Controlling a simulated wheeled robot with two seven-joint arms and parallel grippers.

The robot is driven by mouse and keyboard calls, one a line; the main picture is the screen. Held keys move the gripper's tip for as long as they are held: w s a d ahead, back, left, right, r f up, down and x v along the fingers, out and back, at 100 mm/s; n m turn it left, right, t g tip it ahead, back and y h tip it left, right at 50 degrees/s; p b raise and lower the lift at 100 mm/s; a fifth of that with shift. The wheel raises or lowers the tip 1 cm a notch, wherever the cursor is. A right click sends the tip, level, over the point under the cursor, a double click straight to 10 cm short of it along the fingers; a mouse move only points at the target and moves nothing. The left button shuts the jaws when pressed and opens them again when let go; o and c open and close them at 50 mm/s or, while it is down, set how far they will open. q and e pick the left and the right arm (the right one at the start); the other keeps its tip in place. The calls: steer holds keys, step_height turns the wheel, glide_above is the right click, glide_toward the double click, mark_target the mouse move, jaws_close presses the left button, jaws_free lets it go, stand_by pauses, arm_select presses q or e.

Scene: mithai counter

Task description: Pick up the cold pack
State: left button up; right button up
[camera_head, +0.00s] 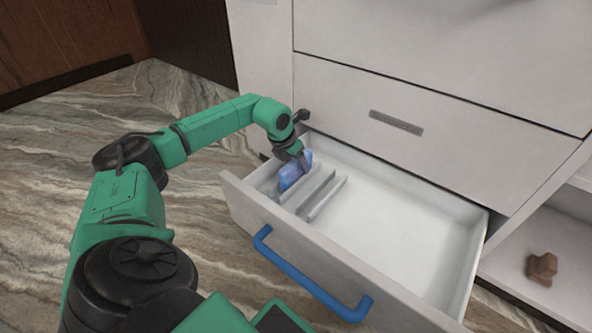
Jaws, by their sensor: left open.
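The cold pack (290,178) is blue and stands in the left end of an open white drawer (400,225), beside thin upright dividers (318,190). My left gripper (303,160) reaches down into the drawer at the cold pack's upper right edge. Its jaws are open, and the fingertips are small and partly hidden against the pack. I cannot tell whether they touch it. My right gripper is not in view.
The drawer has a blue bar handle (310,275) on its front. Its right part is empty. A closed drawer front (440,135) is above. A small brown object (541,268) sits on a low shelf (520,255) at the right.

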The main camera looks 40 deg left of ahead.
arm_select(q)
steer(key=shift+f, duration=0.25)
stand_by(0.4)
jaws_close()
